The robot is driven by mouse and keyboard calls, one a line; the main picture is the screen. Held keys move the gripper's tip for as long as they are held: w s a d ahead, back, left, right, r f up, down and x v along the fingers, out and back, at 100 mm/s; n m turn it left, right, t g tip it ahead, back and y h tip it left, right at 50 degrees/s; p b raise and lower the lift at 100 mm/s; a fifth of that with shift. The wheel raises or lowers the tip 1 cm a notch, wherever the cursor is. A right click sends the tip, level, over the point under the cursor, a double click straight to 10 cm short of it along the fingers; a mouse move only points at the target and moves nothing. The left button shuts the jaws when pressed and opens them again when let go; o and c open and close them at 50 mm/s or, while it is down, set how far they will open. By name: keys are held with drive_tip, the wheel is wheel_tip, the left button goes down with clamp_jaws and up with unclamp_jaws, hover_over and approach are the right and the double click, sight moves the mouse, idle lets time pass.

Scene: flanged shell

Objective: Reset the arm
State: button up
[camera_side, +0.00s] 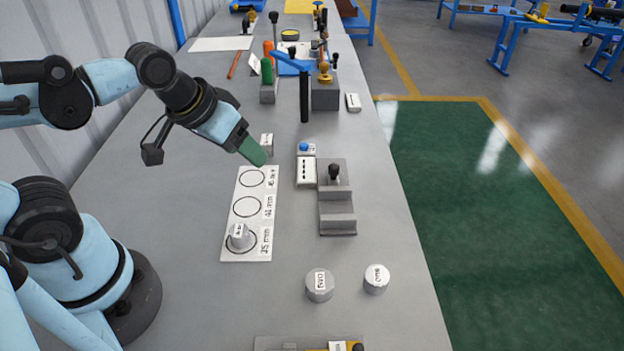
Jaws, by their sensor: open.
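My gripper (253,151) has green fingertips. It hangs tilted downward above the far end of the white marked card (236,214), and nothing shows between its fingers. The gap between the fingers is hard to make out from this side. The card has several printed circles with size labels. A small grey cylinder with a label (239,236) stands on the nearest circle, and the other circles are bare.
Two labelled metal cylinders (319,286) (376,279) stand near the front. A grey stepped fixture (337,200) with a black knob sits right of the card, beside a white box with a blue button (305,167). Tools and blocks crowd the bench's far end. The bench between card and cylinders is clear.

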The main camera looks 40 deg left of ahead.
drive_tip(key=shift+w+a+r+m+t, duration=0.3)
drive_tip(key=shift+w+a+m+t, duration=0.15)
drive_tip(key=shift+m+t, duration=0.15)
idle(1.0)
